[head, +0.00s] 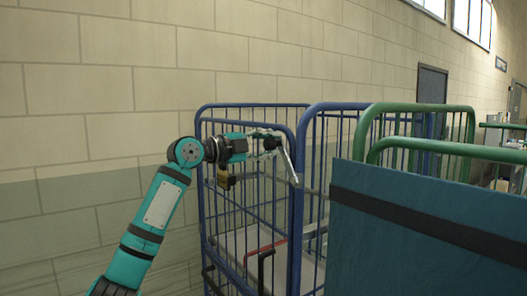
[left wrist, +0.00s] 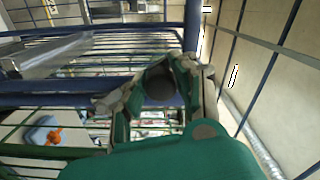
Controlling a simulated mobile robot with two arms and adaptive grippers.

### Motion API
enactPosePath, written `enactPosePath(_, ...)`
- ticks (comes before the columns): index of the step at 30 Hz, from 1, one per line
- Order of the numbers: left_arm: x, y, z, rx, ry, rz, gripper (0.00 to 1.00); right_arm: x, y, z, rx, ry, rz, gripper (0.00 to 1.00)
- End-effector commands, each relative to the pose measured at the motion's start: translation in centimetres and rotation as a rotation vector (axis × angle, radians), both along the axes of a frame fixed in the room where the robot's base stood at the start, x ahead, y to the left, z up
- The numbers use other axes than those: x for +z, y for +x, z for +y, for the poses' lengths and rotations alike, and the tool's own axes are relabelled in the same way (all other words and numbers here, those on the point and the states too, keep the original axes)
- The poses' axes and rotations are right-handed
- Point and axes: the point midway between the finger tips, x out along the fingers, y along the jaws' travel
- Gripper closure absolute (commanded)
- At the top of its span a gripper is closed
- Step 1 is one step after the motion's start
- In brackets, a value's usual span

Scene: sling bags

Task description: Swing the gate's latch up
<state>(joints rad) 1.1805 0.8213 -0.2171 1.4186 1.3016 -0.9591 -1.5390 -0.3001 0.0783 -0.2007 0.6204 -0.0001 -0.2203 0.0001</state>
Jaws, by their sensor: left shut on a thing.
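My left gripper (head: 274,144) is at the top right of the blue cage cart's gate (head: 250,200). Beside its fingertips a grey lever, which looks like the latch (head: 290,166), slants down to the right near the blue corner post. In the left wrist view the fingers of my left gripper (left wrist: 160,85) are closed around a dark round end (left wrist: 160,83), in front of the blue frame bars. The fingers hide part of the hold. My right gripper is not in view.
A second blue cage (head: 335,106) and green-framed carts (head: 415,106) stand to the right. A large dark blue panel (head: 430,235) with a black band fills the lower right. A block wall (head: 110,50) runs behind my arm.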

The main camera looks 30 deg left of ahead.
Motion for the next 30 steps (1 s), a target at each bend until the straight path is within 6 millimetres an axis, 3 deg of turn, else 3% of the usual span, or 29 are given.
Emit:
enactPosePath(15,1.7,-1.6,-4.0,-0.001,0.407,-0.165,1.00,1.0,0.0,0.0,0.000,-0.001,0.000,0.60)
enactPosePath(30,1.8,-2.3,-5.6,-0.002,0.560,-0.229,1.00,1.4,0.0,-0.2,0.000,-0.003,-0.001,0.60)
